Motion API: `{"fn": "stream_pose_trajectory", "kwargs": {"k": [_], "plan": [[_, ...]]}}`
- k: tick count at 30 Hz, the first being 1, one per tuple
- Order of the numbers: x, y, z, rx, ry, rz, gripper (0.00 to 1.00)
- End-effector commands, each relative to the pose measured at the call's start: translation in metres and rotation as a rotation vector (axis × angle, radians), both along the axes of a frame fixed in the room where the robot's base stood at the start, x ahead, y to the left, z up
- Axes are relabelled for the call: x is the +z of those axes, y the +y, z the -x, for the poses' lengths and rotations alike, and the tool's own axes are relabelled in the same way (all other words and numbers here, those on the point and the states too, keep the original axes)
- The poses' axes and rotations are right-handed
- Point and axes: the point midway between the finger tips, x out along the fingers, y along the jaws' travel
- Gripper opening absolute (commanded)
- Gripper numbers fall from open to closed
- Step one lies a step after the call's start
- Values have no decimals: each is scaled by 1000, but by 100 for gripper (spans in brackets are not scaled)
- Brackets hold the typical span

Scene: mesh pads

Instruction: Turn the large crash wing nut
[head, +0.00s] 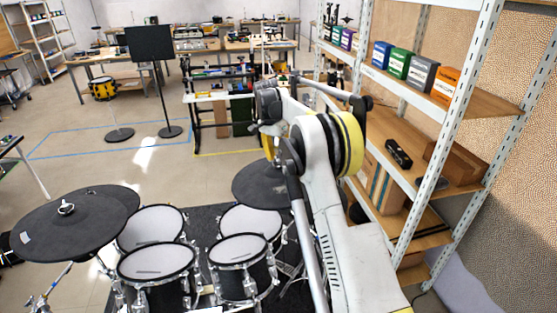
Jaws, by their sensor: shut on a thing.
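A dark cymbal (250,188) lies at the right of the drum kit, partly behind my arm. My gripper (268,150) is at the end of my arm, just above the middle of this cymbal. It is small and partly covered by my arm's links. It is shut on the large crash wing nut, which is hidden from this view. Two more dark cymbal pads overlap at the left of the kit (40,228), with a pale fitting (65,208) on top.
Several drums with white heads, such as this one (157,259), stand in front of the cymbal. A metal shelf (478,90) with boxes and a black item stands close on the right of my arm. A black music stand (150,43) and workbenches are behind.

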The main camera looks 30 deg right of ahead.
Motion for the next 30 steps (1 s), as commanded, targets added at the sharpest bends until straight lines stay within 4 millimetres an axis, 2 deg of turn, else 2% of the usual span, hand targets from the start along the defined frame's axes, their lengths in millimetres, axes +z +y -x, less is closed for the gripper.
{"fn": "stream_pose_trajectory", "kwargs": {"k": [30], "plan": [[0,0,-1,-915,-37,89,5]]}}
